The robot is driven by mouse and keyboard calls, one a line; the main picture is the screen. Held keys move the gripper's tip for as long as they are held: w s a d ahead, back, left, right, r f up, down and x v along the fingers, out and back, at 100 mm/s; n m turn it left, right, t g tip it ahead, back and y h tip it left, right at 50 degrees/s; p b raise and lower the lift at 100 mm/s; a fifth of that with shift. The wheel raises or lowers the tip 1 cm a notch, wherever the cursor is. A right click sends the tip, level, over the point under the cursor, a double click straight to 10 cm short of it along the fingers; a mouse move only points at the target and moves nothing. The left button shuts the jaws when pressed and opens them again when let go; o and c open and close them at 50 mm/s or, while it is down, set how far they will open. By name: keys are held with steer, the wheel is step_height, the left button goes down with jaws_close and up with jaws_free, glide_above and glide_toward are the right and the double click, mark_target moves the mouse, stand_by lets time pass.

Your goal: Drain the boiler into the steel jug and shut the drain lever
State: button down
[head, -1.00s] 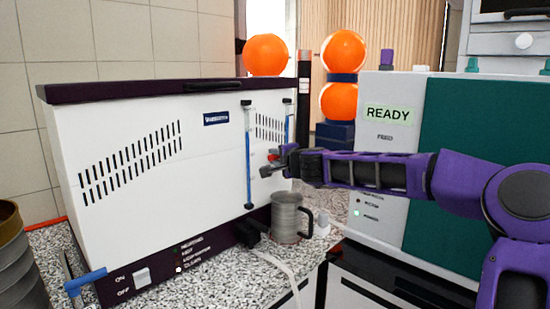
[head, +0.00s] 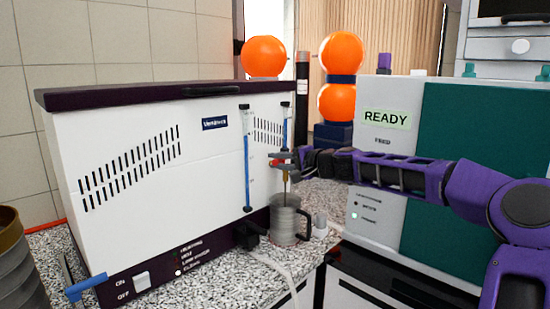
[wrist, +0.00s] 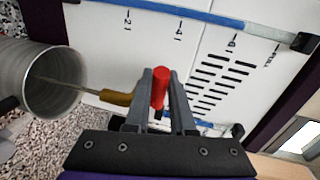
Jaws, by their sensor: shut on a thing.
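The white boiler (head: 120,145) with a dark lid stands at the left on the counter. Its red drain lever (wrist: 160,86) is between the fingers of my gripper (wrist: 162,100), which is shut on it. The gripper also shows at the boiler's right end in the head view (head: 284,161). A brass spout (wrist: 117,97) sits beside the lever. A thin brownish stream (head: 285,187) runs from the spout into the steel jug (head: 284,225). The jug stands upright below the spout, its dark handle to the right. Its mouth shows in the wrist view (wrist: 50,82).
A blue-filled gauge tube (wrist: 215,20) runs beside marks on the boiler. A white and teal machine (head: 385,150) reading READY stands at the right. Orange balls (head: 342,53) are behind.

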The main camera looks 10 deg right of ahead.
steer(key=shift+s+d+r+n+g+y+p, duration=0.1)
steer(key=shift+d+r+n+g+y+p, duration=0.1)
steer(key=shift+n+g+y+p, duration=0.4)
steer(key=shift+d+r+n+g+y+p, duration=0.1)
steer(key=shift+d+n+g+y+p, duration=0.05)
steer(key=shift+n+g+y+p, duration=0.4)
steer(key=p, duration=0.1)
steer(key=n+g+y, duration=0.1)
steer(key=n+g+y+p, duration=0.1)
steer(key=shift+s+d+f+p, duration=0.1)
steer(key=shift+d+f+p, duration=0.15)
steer(key=shift+d+p, duration=0.1)
steer(key=shift+n+g, duration=0.25)
steer(key=c, duration=0.8)
jaws_free()
steer(key=shift+o, duration=0.2)
